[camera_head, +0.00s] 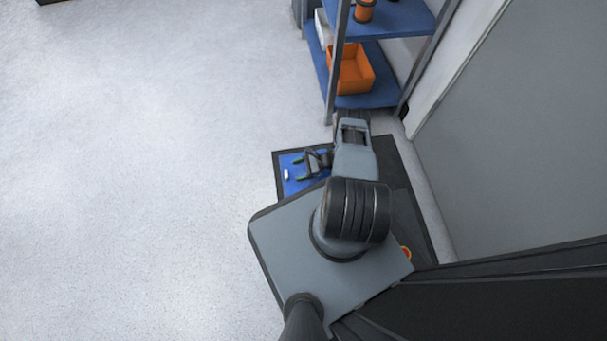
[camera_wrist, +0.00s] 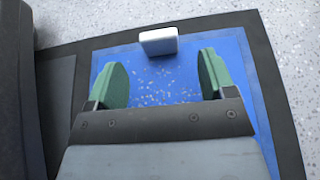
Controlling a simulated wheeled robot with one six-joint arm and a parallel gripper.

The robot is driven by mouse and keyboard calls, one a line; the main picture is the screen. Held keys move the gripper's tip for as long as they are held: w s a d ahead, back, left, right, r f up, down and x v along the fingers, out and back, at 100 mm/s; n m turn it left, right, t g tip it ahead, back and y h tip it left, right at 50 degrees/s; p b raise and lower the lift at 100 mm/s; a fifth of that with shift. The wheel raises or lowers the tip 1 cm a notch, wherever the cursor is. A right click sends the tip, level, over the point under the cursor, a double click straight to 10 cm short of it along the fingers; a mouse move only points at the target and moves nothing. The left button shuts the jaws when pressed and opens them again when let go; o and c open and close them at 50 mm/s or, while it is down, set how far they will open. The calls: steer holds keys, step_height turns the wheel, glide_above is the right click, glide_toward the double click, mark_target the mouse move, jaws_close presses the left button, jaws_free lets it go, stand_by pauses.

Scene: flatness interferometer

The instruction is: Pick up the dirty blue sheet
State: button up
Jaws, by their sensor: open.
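The blue sheet (camera_wrist: 190,72) lies flat on a dark mat on the floor and is strewn with small pale specks. A small white block (camera_wrist: 158,41) stands at the sheet's far edge in the wrist view. My gripper (camera_wrist: 165,78) is open above the sheet, with its two green fingertips wide apart and nothing between them. In the head view the sheet (camera_head: 301,184) shows left of my arm, with my gripper (camera_head: 309,164) over it. My arm and base hide part of the sheet. I cannot tell how high the fingertips are.
The dark mat (camera_head: 400,180) reaches right towards a grey wall panel (camera_head: 510,130). A shelf rack (camera_head: 368,101) with blue shelves and an orange bin (camera_head: 352,72) stands behind. An orange ring-like thing (camera_head: 406,253) shows beside my base. The floor (camera_head: 130,170) at left is clear.

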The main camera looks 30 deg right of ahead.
mark_target(291, 171)
steer(key=shift+b+x, duration=0.85)
steer(key=shift+x, duration=2)
steer(key=shift+r, duration=0.1)
steer(key=c, duration=1)
